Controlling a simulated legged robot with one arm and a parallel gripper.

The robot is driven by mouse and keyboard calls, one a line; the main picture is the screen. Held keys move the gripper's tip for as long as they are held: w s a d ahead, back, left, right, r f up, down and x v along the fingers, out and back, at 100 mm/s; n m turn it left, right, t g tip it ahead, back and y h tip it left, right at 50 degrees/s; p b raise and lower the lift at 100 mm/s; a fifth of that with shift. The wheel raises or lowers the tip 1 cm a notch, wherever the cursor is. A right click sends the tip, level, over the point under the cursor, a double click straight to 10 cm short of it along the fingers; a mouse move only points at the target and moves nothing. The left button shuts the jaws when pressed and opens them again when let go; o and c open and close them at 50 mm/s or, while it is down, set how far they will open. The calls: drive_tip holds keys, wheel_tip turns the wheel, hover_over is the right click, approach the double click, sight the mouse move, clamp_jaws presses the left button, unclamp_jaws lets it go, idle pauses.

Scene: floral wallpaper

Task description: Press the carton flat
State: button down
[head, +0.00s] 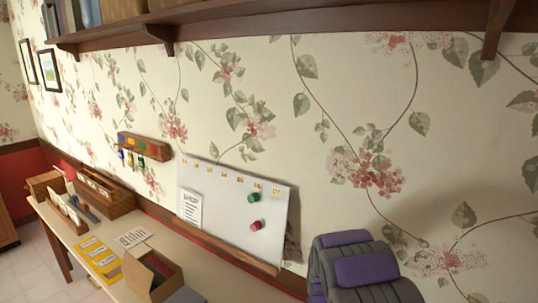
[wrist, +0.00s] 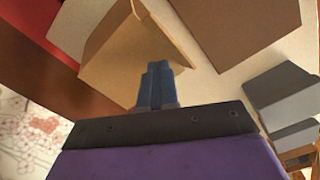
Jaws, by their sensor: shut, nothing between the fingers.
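The carton (head: 137,277) is a small brown cardboard box at the bottom of the head view, on the near part of the table. It stands open, with a flap raised and a dark reddish inside. In the wrist view, a tan folded cardboard piece (wrist: 108,62) with an upright flap lies just beyond my gripper (wrist: 158,68). A flat brown panel (wrist: 235,28) shows at the upper right. I cannot tell whether both belong to the carton. My gripper's fingers are together and empty, in front of the tan cardboard; contact is unclear.
The table (head: 198,264) runs along the floral wall. It holds yellow cards (head: 98,255), a paper sheet (head: 134,237) and a wooden organizer (head: 102,193). A whiteboard (head: 222,205) leans at the back. A grey object (wrist: 283,92) lies right of my gripper. A shelf (head: 205,15) hangs above.

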drive_tip(key=shift+f, duration=0.1)
idle(0.3)
drive_tip(key=shift+f, duration=0.7)
drive_tip(key=shift+r, duration=0.15)
drive_tip(key=shift+r+p, duration=0.85)
drive_tip(key=shift+r, duration=1.25)
